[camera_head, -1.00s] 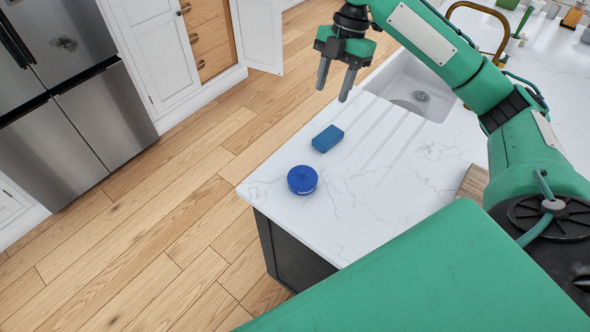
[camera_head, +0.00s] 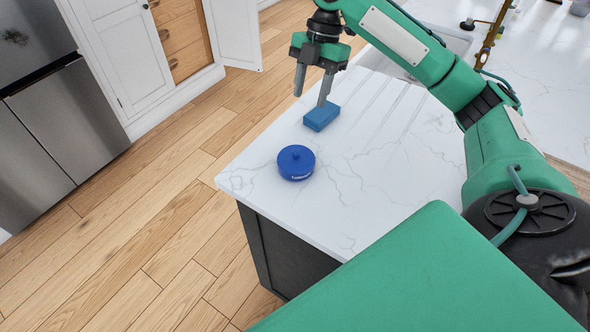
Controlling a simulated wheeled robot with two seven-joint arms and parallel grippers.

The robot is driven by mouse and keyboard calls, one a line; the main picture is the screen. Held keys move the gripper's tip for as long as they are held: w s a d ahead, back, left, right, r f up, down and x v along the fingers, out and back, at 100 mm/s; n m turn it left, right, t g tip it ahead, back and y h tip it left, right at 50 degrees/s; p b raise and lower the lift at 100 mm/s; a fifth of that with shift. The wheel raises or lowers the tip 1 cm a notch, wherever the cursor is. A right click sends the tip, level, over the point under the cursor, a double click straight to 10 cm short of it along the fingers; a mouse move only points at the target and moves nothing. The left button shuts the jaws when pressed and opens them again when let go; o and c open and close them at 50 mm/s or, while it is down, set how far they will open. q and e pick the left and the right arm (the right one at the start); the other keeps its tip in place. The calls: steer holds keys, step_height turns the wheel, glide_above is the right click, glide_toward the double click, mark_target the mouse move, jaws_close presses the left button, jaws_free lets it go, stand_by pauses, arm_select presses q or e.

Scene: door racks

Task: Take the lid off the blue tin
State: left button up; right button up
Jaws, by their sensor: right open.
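The blue tin (camera_head: 297,171) stands upright on the white marble counter, close to its left corner. My left gripper is not in view.
A blue sponge-like block (camera_head: 321,117) lies on the counter behind the tin. The sink (camera_head: 440,38) is further back. The counter (camera_head: 375,190) is clear to the right of the tin. Its edge drops to the wooden floor (camera_head: 150,215) at the left.

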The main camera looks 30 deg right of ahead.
steer(key=f, duration=0.2)
glide_above(297, 151)
steer(key=d, duration=0.2)
steer(key=f, duration=0.6)
steer(key=shift+w+d+f, duration=0.1)
steer(key=shift+w+f, duration=0.05)
steer(key=shift+w, duration=0.1)
steer(key=shift+p+x, duration=0.85)
steer(key=shift+x, duration=2.15)
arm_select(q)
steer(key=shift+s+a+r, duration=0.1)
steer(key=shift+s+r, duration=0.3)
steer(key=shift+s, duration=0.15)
arm_select(e)
steer(key=shift+w, duration=0.1)
steer(key=shift+c, duration=0.5)
jaws_close()
